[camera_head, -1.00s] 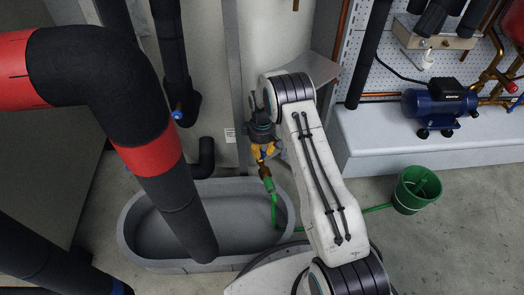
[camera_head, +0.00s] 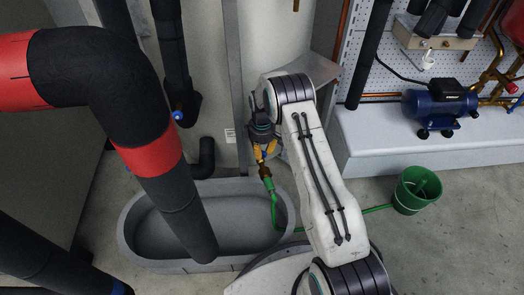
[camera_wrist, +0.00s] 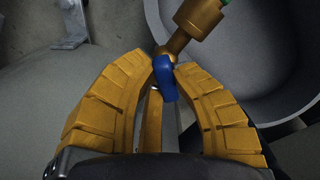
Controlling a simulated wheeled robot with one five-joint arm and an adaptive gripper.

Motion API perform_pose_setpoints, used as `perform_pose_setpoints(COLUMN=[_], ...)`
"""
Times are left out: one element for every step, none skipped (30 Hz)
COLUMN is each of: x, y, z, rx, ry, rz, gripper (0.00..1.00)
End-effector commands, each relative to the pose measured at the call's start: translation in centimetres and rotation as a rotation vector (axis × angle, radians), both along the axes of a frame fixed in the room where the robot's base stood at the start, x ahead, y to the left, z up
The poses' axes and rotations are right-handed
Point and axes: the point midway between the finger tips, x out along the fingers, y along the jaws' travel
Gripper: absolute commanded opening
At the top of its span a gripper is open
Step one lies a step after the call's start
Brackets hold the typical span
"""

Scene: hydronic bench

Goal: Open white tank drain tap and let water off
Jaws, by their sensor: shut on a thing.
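The white tank (camera_head: 268,50) stands upright behind my arm in the head view. Its brass drain tap (camera_head: 264,172) sits low in front of it, with a green hose (camera_head: 274,210) on its outlet. In the wrist view the brass tap body (camera_wrist: 198,18) is at the top, and its blue lever (camera_wrist: 165,78) lies between my fingertips. My gripper (camera_head: 264,153) has its yellow fingers (camera_wrist: 163,62) closed on the blue lever. I cannot see any water flowing.
A grey oval trough (camera_head: 128,228) stands on the floor under the tap. A green bucket (camera_head: 417,190) stands at the right, with green hose running towards it. Thick black pipes with a red band (camera_head: 150,150) cross the left. A blue pump (camera_head: 440,103) sits on a plinth.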

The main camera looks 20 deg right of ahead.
Motion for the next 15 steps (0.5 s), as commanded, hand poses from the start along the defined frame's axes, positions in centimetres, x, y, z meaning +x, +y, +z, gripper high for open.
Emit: perform_pose_setpoints(x=[-0.05,-0.05,-0.05,-0.05,-0.05,-0.04,-0.04,-0.03,-0.03,-0.03,-0.02,-0.02,-0.02,-0.02,-0.02], y=[0.04,0.04,0.04,0.04,0.04,0.03,0.03,0.03,0.03,0.03,0.02,0.02,0.02,0.02,0.01], z=[-0.14,-0.14,-0.13,-0.12,-0.11,-0.1,-0.09,-0.08,-0.07,-0.06,-0.05,-0.04,-0.04,-0.04,-0.03], rx=[0.0,0.0,0.0,0.0,0.0,0.0,0.0,0.001,0.001,0.001,0.0,0.0,0.0,0.0,0.0], ry=[0.001,0.001,0.001,0.001,0.001,0.001,0.001,0.001,0.001,0.001,0.0,0.0,0.0,0.0,0.0], rz=[0.0,0.0,0.0,0.0,0.0,0.0,0.0,0.0,0.0,-0.001,-0.001,-0.001,-0.001,-0.001,-0.001], gripper=[0.26,0.29,0.33,0.35,0.38,0.42,0.44,0.47,0.5,0.5,0.5,0.5,0.5,0.5,0.5])
